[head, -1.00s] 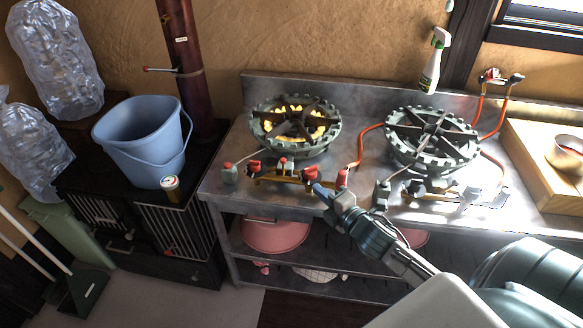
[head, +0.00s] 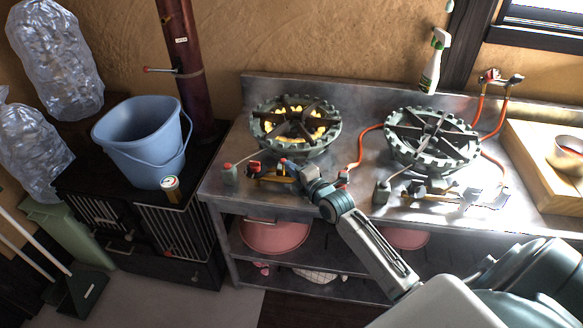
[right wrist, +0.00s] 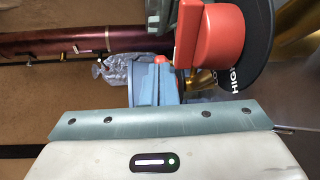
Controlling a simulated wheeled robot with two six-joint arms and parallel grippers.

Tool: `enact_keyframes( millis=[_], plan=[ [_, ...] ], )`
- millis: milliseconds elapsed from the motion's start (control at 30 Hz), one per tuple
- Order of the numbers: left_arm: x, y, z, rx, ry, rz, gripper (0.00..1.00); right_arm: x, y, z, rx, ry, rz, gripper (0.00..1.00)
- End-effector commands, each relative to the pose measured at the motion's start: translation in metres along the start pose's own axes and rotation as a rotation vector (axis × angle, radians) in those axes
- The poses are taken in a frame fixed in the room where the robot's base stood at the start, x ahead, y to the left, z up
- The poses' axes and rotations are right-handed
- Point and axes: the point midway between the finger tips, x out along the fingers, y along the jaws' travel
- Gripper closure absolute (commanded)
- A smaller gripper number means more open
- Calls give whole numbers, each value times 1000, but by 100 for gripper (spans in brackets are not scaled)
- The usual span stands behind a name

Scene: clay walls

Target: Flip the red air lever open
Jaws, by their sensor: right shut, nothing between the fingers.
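In the right wrist view, the blue fingers (right wrist: 160,84) are together, just left of and below a large red knob (right wrist: 215,45) with a black dial (right wrist: 258,40) marked HIGH. Contact is unclear. My left gripper is not in view.
The left burner (head: 295,125) is lit with yellow flames just behind the gripper. An orange hose (head: 362,146) runs to its right. The right burner (head: 432,140) shows no flame. A blue bucket (head: 145,140) stands left of the counter.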

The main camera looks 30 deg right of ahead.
Motion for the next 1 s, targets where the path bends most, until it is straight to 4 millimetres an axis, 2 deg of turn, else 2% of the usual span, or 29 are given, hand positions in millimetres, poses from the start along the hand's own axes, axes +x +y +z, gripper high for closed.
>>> enact_keyframes(
  millis=[300, 1000],
  plan=[
    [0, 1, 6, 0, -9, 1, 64, 3, 0, 0, 0, 0, 0, 100],
    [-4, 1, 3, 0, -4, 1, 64, 8, 5, -5, -72, 0, -72, 100]
  ],
)
